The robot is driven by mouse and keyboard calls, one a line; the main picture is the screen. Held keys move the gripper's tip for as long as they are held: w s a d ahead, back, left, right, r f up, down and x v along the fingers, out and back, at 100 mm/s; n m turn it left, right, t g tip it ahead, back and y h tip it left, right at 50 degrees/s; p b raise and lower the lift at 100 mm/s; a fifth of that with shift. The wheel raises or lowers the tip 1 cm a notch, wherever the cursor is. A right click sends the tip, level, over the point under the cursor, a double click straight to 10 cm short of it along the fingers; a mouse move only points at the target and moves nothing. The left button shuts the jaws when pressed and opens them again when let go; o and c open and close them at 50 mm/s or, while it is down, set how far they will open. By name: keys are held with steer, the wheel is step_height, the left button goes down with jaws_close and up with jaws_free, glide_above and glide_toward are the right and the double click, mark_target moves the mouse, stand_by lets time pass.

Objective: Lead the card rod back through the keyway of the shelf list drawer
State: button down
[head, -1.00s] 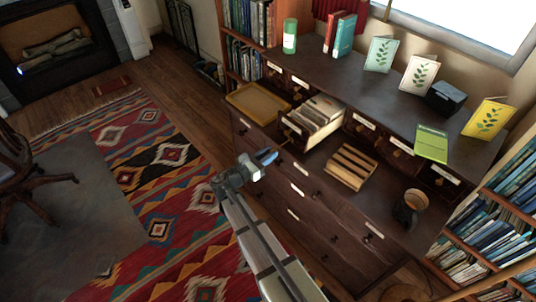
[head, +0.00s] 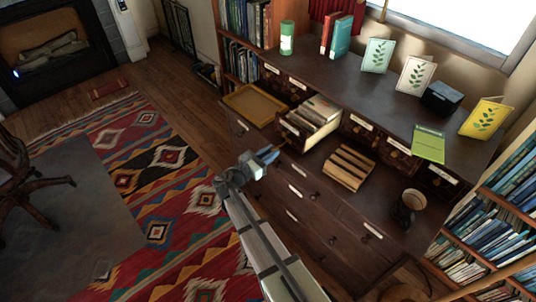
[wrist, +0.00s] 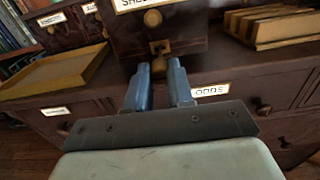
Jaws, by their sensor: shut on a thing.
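The shelf list drawer (head: 308,132) is pulled out of the dark cabinet, with cards inside. In the wrist view, its front (wrist: 165,38) carries a cut-off label, "SHEL…", above a brass knob. A small brass keyway plate (wrist: 160,47) sits below the knob. My gripper (head: 271,154) is in front of and below the drawer. In the wrist view, its blue fingers (wrist: 160,72) point at the drawer front, just below the plate. They are shut on a small brassy piece, the end of the card rod (wrist: 159,67). Most of the rod is hidden, and I cannot tell whether its tip is in the keyway.
A yellow tray (head: 248,104) lies left of the drawer, and a slatted wooden rack (head: 349,167) lies to its right. A dark mug (head: 407,206) stands farther right. The rug side is open.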

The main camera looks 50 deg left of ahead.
steer(key=shift+w, duration=2.7)
stand_by(0.7)
steer(key=c, duration=0.9)
jaws_free()
steer(key=s, duration=1.3)
steer(key=shift+s, duration=0.35)
